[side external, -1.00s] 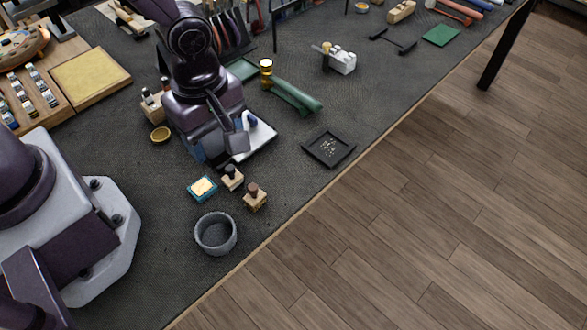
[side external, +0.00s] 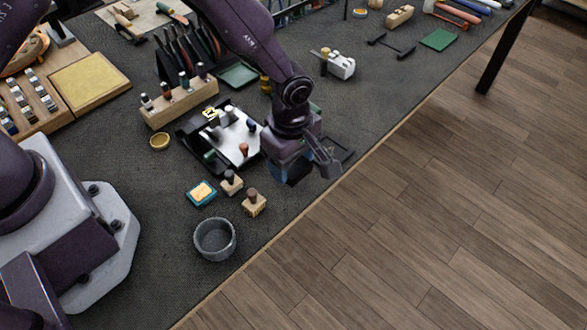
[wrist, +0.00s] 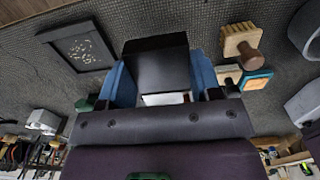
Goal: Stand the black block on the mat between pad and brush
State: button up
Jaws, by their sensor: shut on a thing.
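My gripper (wrist: 160,78) is shut on a black block (wrist: 155,62), with a blue finger on each side of it in the wrist view. In the side external view my gripper (side external: 290,168) hangs over the bench near its right edge, and the block is mostly hidden. The dark textured mat (side external: 330,105) covers the bench. A blue-edged pad with a cream face (side external: 201,193) lies on it, left of my gripper. It also shows in the wrist view (wrist: 256,80).
A white-topped tray (side external: 232,140) holding small tools lies left of my gripper. A black square tray (wrist: 80,48) is partly hidden behind my gripper in the side external view.

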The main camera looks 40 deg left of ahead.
aim_at(294, 172)
jog(key=shift+w+d+f, duration=0.1)
jog(key=shift+w+f, duration=0.1)
jog(key=shift+f, duration=1.5)
jog(key=shift+f, duration=0.15)
jog(key=o, duration=1.3)
notch_tip(294, 172, up, 12)
jog(key=shift+r, duration=0.25)
jog(key=s+a+r+m+t+h, duration=0.15)
jog(key=a+r+m, duration=0.4)
jog(key=r, duration=0.55)
jog(key=s+a+r+m+t, duration=0.1)
jog(key=s+a+r+m, duration=0.2)
jog(key=s+a+m, duration=0.1)
jog(key=s+a+r+m+t+y, duration=0.1)
jog(key=s+a+r+m, duration=0.3)
jog(key=s, duration=0.3)
jog(key=s+a+r+m+t, duration=0.2)
jog(key=s+a+r+m, duration=0.2)
jog(key=s, duration=0.2)
jog(key=shift+m+y, duration=0.25)
